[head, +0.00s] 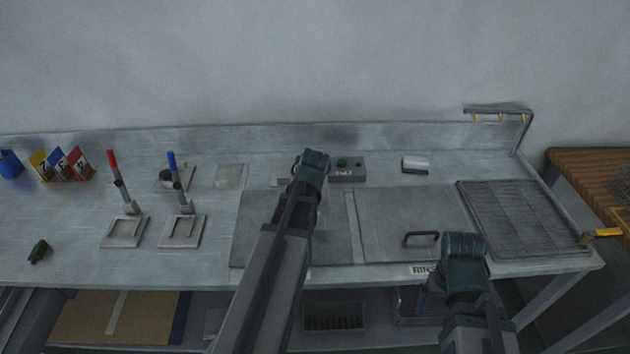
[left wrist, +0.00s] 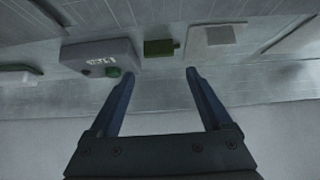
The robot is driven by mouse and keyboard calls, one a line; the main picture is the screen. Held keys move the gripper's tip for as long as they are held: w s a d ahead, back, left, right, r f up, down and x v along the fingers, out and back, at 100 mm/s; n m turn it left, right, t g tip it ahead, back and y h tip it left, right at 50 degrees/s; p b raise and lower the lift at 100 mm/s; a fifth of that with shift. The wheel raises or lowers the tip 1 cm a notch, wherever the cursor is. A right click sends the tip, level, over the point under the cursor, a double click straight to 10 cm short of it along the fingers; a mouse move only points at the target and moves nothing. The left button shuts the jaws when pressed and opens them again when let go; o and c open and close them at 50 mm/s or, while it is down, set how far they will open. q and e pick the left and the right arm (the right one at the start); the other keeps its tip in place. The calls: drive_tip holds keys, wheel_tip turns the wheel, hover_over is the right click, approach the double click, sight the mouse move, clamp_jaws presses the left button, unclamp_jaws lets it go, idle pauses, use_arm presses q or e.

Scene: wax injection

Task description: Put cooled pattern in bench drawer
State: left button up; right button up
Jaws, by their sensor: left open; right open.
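A small dark green block (left wrist: 160,47), which looks like the wax pattern, lies on the bench beside the grey control box (left wrist: 98,55) in the left wrist view. My left gripper (left wrist: 157,74) is open, its two fingers pointing toward the block with nothing between them. In the head view my left arm covers that spot. Another green piece (head: 38,250) lies at the bench's left front. My right gripper (head: 465,246) hangs near the front edge by the black-handled lid (head: 421,238); its fingers are mostly hidden. I cannot make out a bench drawer.
The control box (head: 348,169) and a white roll with green below it (head: 415,164) stand along the back. Tool stands (head: 124,231), numbered cards (head: 62,165) and a blue cup (head: 10,163) are left. A wire rack (head: 523,218) is right. A brown board (head: 110,318) lies below.

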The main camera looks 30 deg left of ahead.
use_arm(q)
drive_tip(key=b+x, duration=0.1)
drive_tip(key=x, duration=0.2)
drive_tip(key=shift+w+a+f, duration=0.15)
drive_tip(key=shift+f, duration=0.1)
drive_tip(key=b+x, duration=0.3)
drive_tip(key=x, duration=0.1)
drive_tip(key=shift+w+f+b, duration=0.1)
drive_tip(key=shift+f+b, duration=0.05)
drive_tip(key=shift+b, duration=0.2)
drive_tip(key=shift+w+a+f, duration=0.15)
drive_tip(key=shift+w+f, duration=0.15)
drive_tip(key=shift+r, duration=0.1)
use_arm(e)
wheel_tip(320, 180, down, 6)
use_arm(q)
drive_tip(key=c, duration=1.3)
drive_tip(key=shift+o, duration=0.2)
drive_tip(key=shift+r, duration=0.1)
